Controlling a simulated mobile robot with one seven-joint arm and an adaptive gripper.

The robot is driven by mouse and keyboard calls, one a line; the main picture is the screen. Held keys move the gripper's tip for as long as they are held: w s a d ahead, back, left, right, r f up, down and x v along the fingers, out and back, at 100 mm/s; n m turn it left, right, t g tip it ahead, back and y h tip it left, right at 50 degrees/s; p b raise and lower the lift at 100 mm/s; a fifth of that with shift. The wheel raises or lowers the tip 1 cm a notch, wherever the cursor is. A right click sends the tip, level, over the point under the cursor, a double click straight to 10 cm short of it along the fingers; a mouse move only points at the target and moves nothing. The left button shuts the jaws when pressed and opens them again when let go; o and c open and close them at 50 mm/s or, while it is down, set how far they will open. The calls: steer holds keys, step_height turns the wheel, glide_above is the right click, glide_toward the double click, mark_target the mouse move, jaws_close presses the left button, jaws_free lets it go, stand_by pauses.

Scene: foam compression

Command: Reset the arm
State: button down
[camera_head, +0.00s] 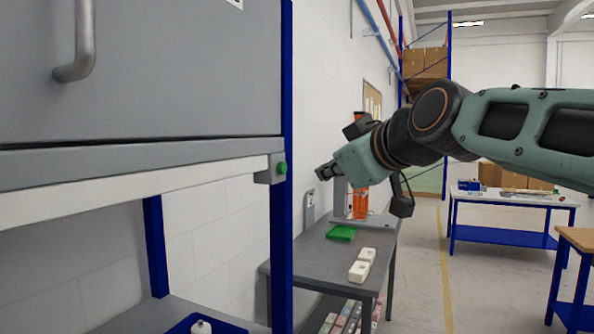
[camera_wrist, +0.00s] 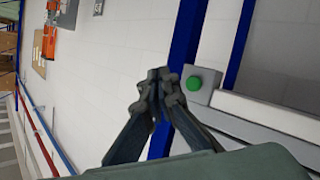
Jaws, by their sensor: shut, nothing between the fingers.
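My gripper (camera_head: 326,171) is at the end of my green arm, which reaches in from the right in the head view. It is raised above the grey table and apart from everything there. In the wrist view, my gripper (camera_wrist: 160,82) has its dark fingers together with nothing between them. A green button (camera_head: 282,168) on a grey box sits at the corner of the cabinet frame, left of my gripper. The green button (camera_wrist: 194,83) also shows in the wrist view, just right of the fingertips.
A grey cabinet (camera_head: 150,70) with a blue post (camera_head: 287,230) stands at left. The grey table (camera_head: 318,262) holds an orange device (camera_head: 361,195), a green block (camera_head: 341,232) and white blocks (camera_head: 358,271). A white-topped workbench (camera_head: 507,199) stands farther right, with open floor in front.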

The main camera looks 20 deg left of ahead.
steer(key=s+d+f+m+g+h+p, duration=0.2)
steer(key=s+d+f+m+h, duration=0.3)
steer(key=d+f, duration=0.85)
steer(key=s+d+f+m+g+h+p, duration=0.2)
steer(key=s+d+f+m, duration=0.7)
steer(key=s+d+f, duration=0.6)
steer(key=s+f+g+h, duration=0.1)
steer(key=s+h, duration=0.1)
steer(key=s, duration=0.1)
steer(key=shift+d+f+h, duration=0.2)
steer(key=shift+d+h, duration=0.15)
steer(key=shift+h, duration=0.05)
